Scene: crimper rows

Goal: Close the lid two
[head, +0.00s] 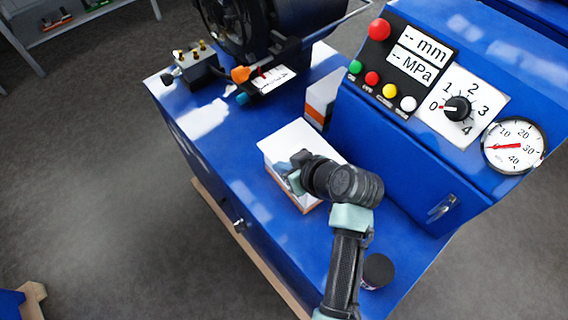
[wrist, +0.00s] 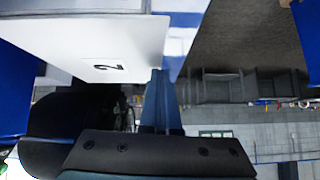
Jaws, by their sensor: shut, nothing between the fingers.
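A white box (head: 288,142) with an orange-brown lower edge sits on the blue machine top. My gripper is at its near right side in the head view (head: 297,172), over or against the box. The wrist link hides part of the box, and I cannot tell whether they touch. In the wrist view a white panel marked "2" (wrist: 80,45) fills the upper left, close to my gripper (wrist: 160,98). My gripper is shut and empty. I cannot tell from these frames how far the lid is open.
The blue control panel with buttons, a dial (head: 457,108) and a gauge (head: 513,146) rises right of the box. An orange-and-white box (head: 319,100) stands behind it. The black crimper head (head: 262,28) is at the back. A dark round container (head: 378,271) stands beside my arm.

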